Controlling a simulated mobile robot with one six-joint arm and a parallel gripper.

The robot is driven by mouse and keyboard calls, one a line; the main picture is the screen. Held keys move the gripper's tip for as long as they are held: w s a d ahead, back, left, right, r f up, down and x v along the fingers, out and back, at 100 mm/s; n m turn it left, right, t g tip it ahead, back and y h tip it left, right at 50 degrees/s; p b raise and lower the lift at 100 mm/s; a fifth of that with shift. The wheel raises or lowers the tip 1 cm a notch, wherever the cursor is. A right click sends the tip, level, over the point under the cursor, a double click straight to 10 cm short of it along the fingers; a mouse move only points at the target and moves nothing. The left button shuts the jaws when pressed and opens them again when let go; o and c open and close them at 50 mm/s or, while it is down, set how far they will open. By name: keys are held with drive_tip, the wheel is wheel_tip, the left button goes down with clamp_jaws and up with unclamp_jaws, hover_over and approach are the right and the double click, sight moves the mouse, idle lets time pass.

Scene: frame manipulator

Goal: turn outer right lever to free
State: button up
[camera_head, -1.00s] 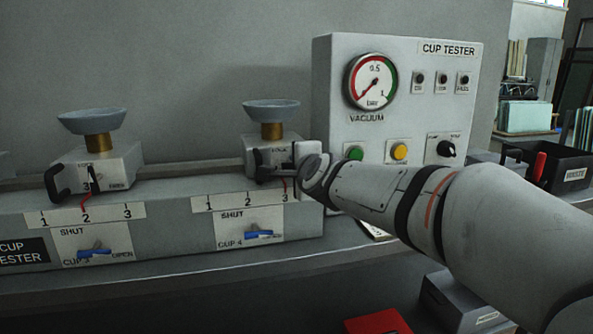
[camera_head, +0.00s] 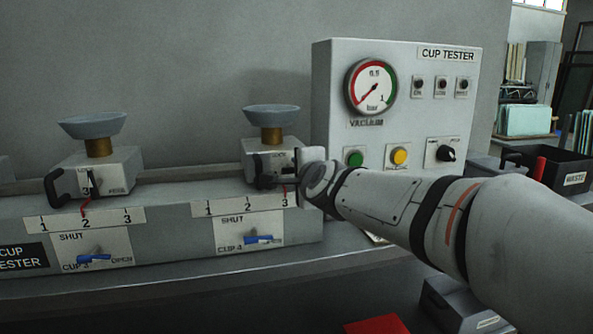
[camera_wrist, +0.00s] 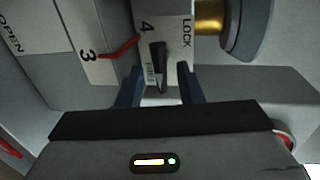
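The right-hand cup block (camera_head: 258,146) carries a small black lever (camera_wrist: 159,68), seen clearly in the wrist view. The lever lies beside the FREE label (camera_wrist: 149,76) and points away from the LOCK label (camera_wrist: 187,32). My gripper (camera_wrist: 158,84) is open, with one dark finger on each side of the lever and a visible gap on both sides. In the head view my gripper (camera_head: 285,166) is at the right side of the block's face, and the lever is hidden there behind it.
A grey cup (camera_head: 272,114) on a brass stem tops the block. A dark handle (camera_head: 262,172) is at its left. The scale strip (camera_head: 240,205) and blue CUP 4 lever (camera_head: 262,239) are below. The gauge panel (camera_head: 335,110) stands close behind my wrist.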

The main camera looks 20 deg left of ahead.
drive_tip(key=p+v, duration=0.1)
drive_tip(key=v, duration=0.4)
drive_tip(key=shift+s+d+r, duration=0.1)
drive_tip(key=shift+s+d, duration=0.1)
drive_tip(key=shift+s, duration=0.15)
drive_tip(key=s+d+n+g+h+p, duration=0.2)
drive_tip(key=s+d+n+p, duration=0.1)
drive_tip(key=d+p, duration=0.45)
drive_tip(key=s+d+n+g+h+p, duration=0.2)
drive_tip(key=s+d+n+g+p, duration=0.15)
drive_tip(key=d+p, duration=0.35)
drive_tip(key=s+d+f+n+g+h+p, duration=0.2)
drive_tip(key=s+d+n+g+h+p, duration=0.2)
drive_tip(key=s+d+p, duration=0.5)
drive_tip(key=s+d+n+g, duration=0.1)
drive_tip(key=s+d, duration=0.5)
drive_tip(key=d, duration=0.1)
drive_tip(key=shift+s+d, duration=0.15)
drive_tip(key=shift+d, duration=0.1)
